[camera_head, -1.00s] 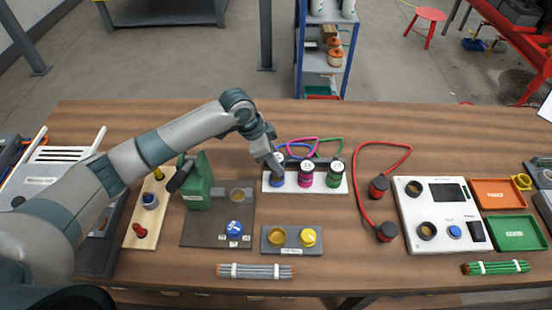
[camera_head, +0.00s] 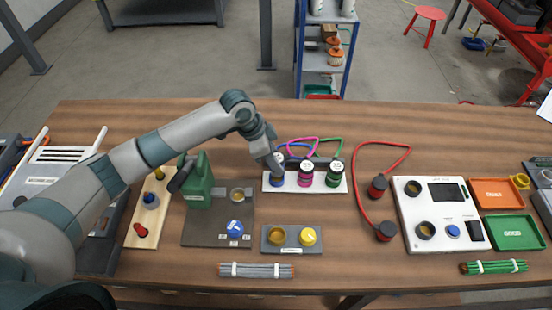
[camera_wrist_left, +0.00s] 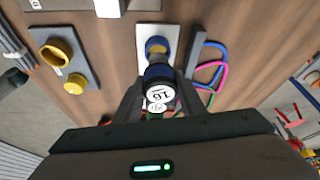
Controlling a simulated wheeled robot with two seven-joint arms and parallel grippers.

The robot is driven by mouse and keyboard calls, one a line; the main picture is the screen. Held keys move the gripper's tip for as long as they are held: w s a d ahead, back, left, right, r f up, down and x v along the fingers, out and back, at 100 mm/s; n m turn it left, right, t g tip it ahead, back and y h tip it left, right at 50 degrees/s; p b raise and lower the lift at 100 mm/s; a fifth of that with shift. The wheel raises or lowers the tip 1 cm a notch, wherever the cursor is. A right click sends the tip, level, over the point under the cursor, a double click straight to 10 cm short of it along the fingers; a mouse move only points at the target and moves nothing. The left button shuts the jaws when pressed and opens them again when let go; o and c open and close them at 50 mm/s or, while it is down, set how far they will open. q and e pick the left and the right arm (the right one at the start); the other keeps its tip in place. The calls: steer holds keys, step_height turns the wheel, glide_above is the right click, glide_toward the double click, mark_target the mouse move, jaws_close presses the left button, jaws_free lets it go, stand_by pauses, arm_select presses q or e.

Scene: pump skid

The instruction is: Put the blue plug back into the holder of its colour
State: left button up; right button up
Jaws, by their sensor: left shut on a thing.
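My left gripper (camera_head: 277,172) is shut on the blue plug, over the left end of the white holder strip (camera_head: 342,187). In the left wrist view, the blue plug (camera_wrist_left: 158,74), with a white numbered cap, sits between the fingers. Just beyond it is a blue-rimmed holder (camera_wrist_left: 156,45) with a gold inside, partly showing. The plug is close to this holder; whether they touch is unclear. The magenta plug (camera_head: 305,180) and green plug (camera_head: 334,178) stand upright on the strip to the right. My right gripper is not in view.
Blue, magenta and green cables (camera_head: 318,146) loop behind the strip. A grey block with yellow parts (camera_head: 291,248) lies in front. A red cable with two dark plugs (camera_head: 383,203) lies right.

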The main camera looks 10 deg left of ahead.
arm_select(q)
steer(key=shift+f+b, duration=0.5)
steer(key=shift+f, duration=1.25)
stand_by(1.1)
steer(key=o, duration=1.3)
steer(key=shift+r, duration=0.1)
steer(key=shift+b+v, duration=2.1)
steer(key=shift+v, duration=6.55)
steer(key=shift+w+a, duration=0.1)
steer(key=shift+a, duration=0.05)
